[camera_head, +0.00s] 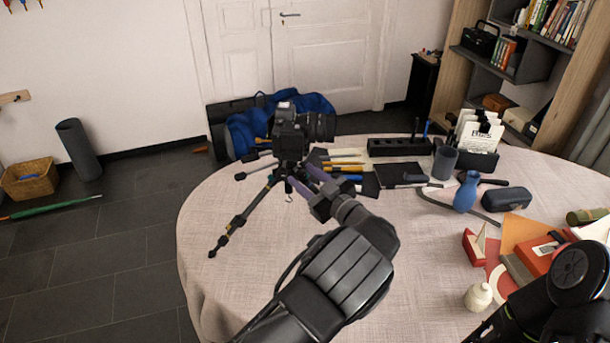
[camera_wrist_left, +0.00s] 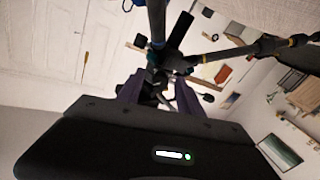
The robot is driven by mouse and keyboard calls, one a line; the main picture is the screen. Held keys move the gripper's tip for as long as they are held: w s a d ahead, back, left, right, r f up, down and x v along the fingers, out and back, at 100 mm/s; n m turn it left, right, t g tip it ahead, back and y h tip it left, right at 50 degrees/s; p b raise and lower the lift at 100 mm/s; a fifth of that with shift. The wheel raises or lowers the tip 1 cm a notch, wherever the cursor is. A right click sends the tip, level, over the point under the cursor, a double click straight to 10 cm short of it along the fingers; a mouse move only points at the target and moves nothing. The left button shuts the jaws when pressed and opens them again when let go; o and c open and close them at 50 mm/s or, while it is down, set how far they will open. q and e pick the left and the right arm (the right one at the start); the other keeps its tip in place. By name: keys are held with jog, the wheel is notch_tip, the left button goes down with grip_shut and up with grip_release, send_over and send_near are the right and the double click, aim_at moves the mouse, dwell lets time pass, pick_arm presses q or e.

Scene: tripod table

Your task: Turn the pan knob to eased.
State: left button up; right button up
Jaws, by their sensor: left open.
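A black camera (camera_head: 291,132) sits on a small dark tripod (camera_head: 250,212) on the table, its lens pointing right. The tripod head (camera_head: 287,168) is just under the camera; the pan knob is too small and dark to pick out for certain. My left gripper (camera_head: 299,180) reaches in from the front right of the tripod, its purple fingers open at the tripod head. In the left wrist view the fingers (camera_wrist_left: 160,90) stand apart on either side of small dark parts below the tripod head (camera_wrist_left: 172,60). I cannot tell whether they touch. My right gripper is out of view.
The round table (camera_head: 225,265) has free cloth at the front left. Brushes, a black tray (camera_head: 400,174), a blue vase (camera_head: 466,192) and a glasses case (camera_head: 507,199) lie to the right. My right arm is at the lower right near a cream pot (camera_head: 478,296).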

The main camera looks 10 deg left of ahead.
pick_arm(q)
grip_shut()
dwell(0.5)
